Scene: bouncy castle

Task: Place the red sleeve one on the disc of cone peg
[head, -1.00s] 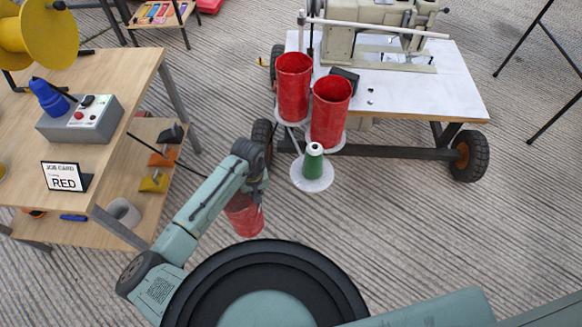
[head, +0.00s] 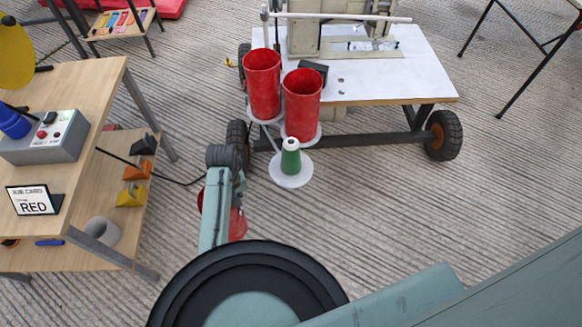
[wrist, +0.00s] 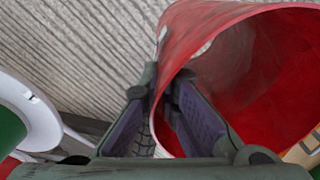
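My gripper (wrist: 165,90) is shut on the wall of a red sleeve (wrist: 215,28), with one finger inside the sleeve and one outside. In the head view this sleeve (head: 237,226) hangs above the floor, mostly hidden behind my arm. Right of it, the cone peg's white disc (head: 285,182) carries a green cone (head: 290,158) with a white top, and no sleeve stands around it. A white disc edge (wrist: 32,108) beside green shows at the left of the wrist view. Two other red sleeves (head: 262,86) (head: 301,105) stand upright on neighbouring discs.
A wheeled white sewing table (head: 400,70) stands behind the discs with a machine (head: 340,30). A wooden bench (head: 95,85) at left holds a control box (head: 50,135) and a card reading RED (head: 33,200). Open floor lies at right.

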